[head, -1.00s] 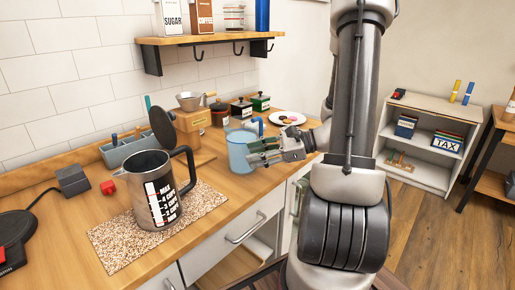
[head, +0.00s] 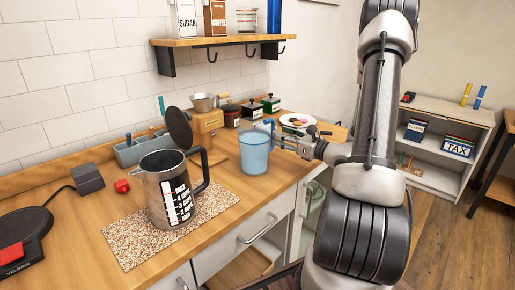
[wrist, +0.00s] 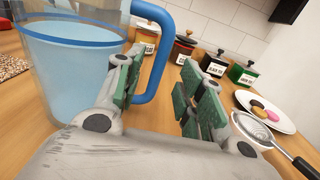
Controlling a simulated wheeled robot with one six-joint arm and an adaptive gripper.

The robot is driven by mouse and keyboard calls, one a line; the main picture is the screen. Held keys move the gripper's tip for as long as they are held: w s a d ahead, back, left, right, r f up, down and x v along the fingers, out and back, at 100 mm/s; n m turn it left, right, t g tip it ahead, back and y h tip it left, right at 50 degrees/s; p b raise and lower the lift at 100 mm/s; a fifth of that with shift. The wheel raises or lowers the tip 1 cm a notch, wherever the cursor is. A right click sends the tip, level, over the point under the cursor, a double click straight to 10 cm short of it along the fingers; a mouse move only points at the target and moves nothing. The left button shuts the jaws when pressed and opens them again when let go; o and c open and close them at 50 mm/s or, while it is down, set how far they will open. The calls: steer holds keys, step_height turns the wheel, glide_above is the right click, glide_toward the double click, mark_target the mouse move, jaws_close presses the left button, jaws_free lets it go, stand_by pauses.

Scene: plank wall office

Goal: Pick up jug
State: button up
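The jug (head: 254,156) is a see-through blue pitcher with a blue rim and handle, upright on the wooden counter. In the wrist view the jug (wrist: 70,80) fills the left side, its lower part cut off or hidden by my gripper. Its blue handle (wrist: 161,60) shows between my fingers, beyond the left one. My gripper (head: 285,143) is to the right of the jug at the handle side. In the wrist view my gripper (wrist: 162,72) is open, with a wide gap between the green-padded fingers. I cannot tell whether a finger touches the handle.
A metal measuring pitcher (head: 170,193) stands on a speckled mat (head: 125,238) to the left. Labelled canisters (head: 251,110) and a plate (head: 297,120) with coloured rounds are behind. In the wrist view a strainer (wrist: 252,128) lies right of my gripper. A shelf (head: 215,39) hangs above.

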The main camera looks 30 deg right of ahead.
steer(key=x, duration=0.4)
steer(key=shift+w+a, duration=0.15)
steer(key=shift+w, duration=0.2)
steer(key=shift+c, duration=0.5)
jaws_close()
